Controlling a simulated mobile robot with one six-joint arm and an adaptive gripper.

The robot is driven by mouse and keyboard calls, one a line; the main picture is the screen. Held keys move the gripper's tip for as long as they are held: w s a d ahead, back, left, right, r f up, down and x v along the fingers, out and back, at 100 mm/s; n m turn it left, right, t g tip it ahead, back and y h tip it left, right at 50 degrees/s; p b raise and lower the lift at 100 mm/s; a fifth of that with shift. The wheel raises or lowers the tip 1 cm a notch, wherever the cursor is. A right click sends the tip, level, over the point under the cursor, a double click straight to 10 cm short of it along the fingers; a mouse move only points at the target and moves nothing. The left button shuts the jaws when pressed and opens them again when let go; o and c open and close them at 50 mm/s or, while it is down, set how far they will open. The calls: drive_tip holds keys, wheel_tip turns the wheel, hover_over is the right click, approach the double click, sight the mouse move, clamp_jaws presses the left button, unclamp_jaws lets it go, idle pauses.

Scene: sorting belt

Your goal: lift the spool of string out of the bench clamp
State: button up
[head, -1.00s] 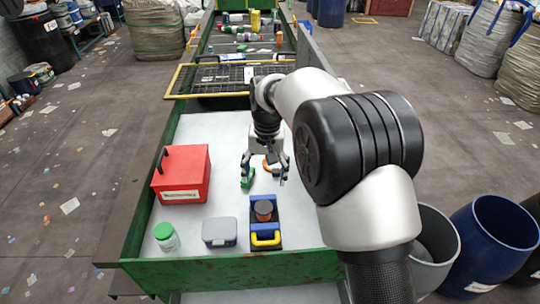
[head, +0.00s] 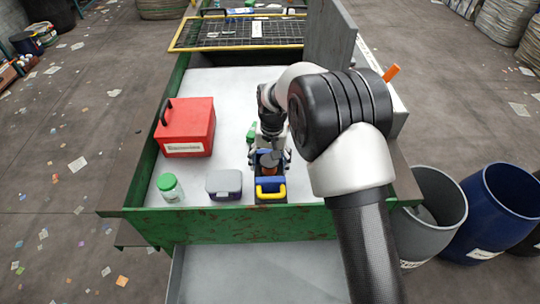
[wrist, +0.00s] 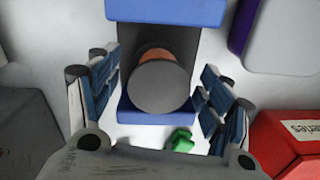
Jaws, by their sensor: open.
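The spool of string (head: 268,161) stands upright in the bench clamp (head: 270,184), which has blue jaws and a yellow handle at the front of the sorting table. In the wrist view the spool shows a round grey top (wrist: 160,88) with orange string (wrist: 157,54) below it, between the clamp's two blue jaws (wrist: 165,11). My gripper (head: 269,158) is open, pointing down over the spool. In the wrist view its fingers (wrist: 158,82) stand on both sides of the spool, with gaps between. Part of the clamp is hidden by my gripper in the head view.
A grey lidded box (head: 224,184) stands close left of the clamp, with a green-capped jar (head: 170,188) further left. A red box (head: 188,127) with a handle is behind them. A small green object (head: 252,131) lies behind the clamp. The table's back left is clear.

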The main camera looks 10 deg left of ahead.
sight(269, 163)
drive_tip(key=shift+f, duration=0.45)
drive_tip(key=c, duration=1.2)
drive_tip(key=shift+c, duration=0.2)
drive_tip(key=shift+s+r, duration=0.15)
drive_tip(key=shift+s, duration=0.05)
drive_tip(key=shift+s+d+r, duration=0.1)
drive_tip(key=shift+s, duration=0.2)
drive_tip(key=shift+r+p, duration=3.1)
drive_tip(key=shift+r, duration=1.15)
